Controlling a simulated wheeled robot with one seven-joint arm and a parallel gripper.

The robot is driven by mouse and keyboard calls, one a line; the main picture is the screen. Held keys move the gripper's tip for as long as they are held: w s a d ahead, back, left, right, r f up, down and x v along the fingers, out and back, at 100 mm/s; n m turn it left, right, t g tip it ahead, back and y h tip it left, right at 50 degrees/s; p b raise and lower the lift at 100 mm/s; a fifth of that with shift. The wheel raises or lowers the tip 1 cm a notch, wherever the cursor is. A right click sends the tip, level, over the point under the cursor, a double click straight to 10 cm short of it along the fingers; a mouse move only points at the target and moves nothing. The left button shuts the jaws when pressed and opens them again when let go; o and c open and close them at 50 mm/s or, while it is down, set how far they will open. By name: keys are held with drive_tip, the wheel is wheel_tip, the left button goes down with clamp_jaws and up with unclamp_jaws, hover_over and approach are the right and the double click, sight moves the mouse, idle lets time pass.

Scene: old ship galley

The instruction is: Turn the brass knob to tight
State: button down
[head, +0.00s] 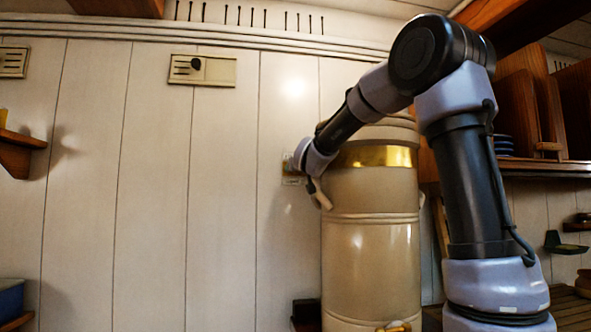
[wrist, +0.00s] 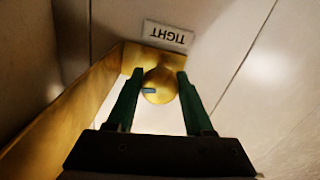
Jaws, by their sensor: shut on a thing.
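The brass knob (wrist: 158,86) shows in the wrist view as a round golden knob with a small blue mark at its left. It sits on a brass plate (wrist: 133,57) on the white panelled wall. A white label reading TIGHT (wrist: 167,36), upside down in this view, is beside the plate. My gripper (wrist: 156,88) has its green fingers on both sides of the knob, shut on it. In the head view my wrist hides the knob and most of the label and plate area, left of the large urn.
A tall cream urn (head: 371,265) with a brass band stands close to my wrist. Its brass tap (head: 397,327) is at the bottom. Wall vents (head: 203,70) and a small wooden shelf (head: 18,150) are at left. Wooden shelving (head: 548,170) is at right. The left wall is mostly bare.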

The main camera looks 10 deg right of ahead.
drive_tip(key=m, duration=0.5)
drive_tip(key=shift+m, duration=0.3)
drive_tip(key=m, duration=0.4)
drive_tip(key=shift+a, duration=0.1)
drive_tip(key=m, duration=1)
drive_tip(key=shift+c, duration=1.6)
unclamp_jaws()
